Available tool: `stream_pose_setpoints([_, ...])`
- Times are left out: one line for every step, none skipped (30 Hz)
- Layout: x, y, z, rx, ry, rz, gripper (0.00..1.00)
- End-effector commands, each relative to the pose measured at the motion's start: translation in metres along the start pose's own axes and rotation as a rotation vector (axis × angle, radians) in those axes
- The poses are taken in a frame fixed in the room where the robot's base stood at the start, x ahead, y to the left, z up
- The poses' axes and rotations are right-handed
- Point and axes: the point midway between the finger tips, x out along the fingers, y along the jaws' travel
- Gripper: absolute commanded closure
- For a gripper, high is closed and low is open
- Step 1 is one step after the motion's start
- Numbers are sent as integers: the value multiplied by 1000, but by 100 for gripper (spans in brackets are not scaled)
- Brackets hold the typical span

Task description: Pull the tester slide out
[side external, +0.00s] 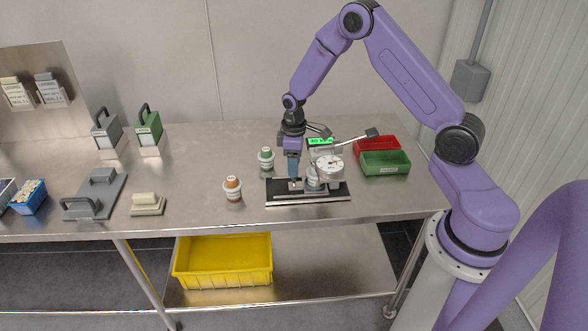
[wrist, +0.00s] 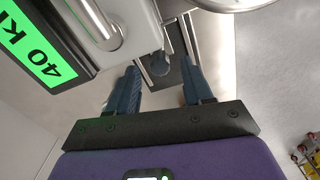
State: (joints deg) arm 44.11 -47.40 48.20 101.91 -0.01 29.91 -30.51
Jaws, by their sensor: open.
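The tester (side external: 308,187) stands on the right half of the steel table, with a dark base, a round dial gauge (side external: 330,166) and a lit green display (side external: 320,142). The display also shows in the wrist view (wrist: 38,52), at the upper left. My gripper (side external: 294,184) points down at the left part of the tester, close to its slide. In the wrist view my gripper (wrist: 160,88) is open, its two blue fingers apart, with a dark slide part (wrist: 162,70) between and beyond them. I cannot tell whether the fingers touch it.
The table's left holds handled blocks and a grey plate (side external: 96,195).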

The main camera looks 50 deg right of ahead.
Motion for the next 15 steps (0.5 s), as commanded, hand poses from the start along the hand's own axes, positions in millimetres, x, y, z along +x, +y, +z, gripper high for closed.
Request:
stream_pose_setpoints([7, 0, 0, -1, -2, -1, 49])
stream_pose_setpoints([10, 0, 0, -1, -2, -1, 49])
stream_pose_setpoints([14, 0, 0, 0, -1, -1, 49])
stream_pose_setpoints([16, 0, 0, 0, 0, 0, 49])
stream_pose_setpoints([19, 0, 0, 0, 0, 0, 49])
stream_pose_setpoints([21, 0, 0, 0, -1, -1, 49])
stream_pose_setpoints([23, 0, 0, 0, -1, -1, 49])
stream_pose_setpoints([24, 0, 0, 0, -1, 0, 49])
stream_pose_setpoints([25, 0, 0, 0, 0, 0, 49])
stream_pose_setpoints([25, 0, 0, 0, 0, 0, 49])
stream_pose_setpoints([26, 0, 0, 0, 1, 0, 49])
stream_pose_setpoints([26, 0, 0, 0, 1, 1, 49])
stream_pose_setpoints([26, 0, 0, 0, 1, 1, 49])
stream_pose_setpoints([26, 0, 0, 0, 1, 1, 49])
stream_pose_setpoints([26, 0, 0, 0, 1, 1, 49])
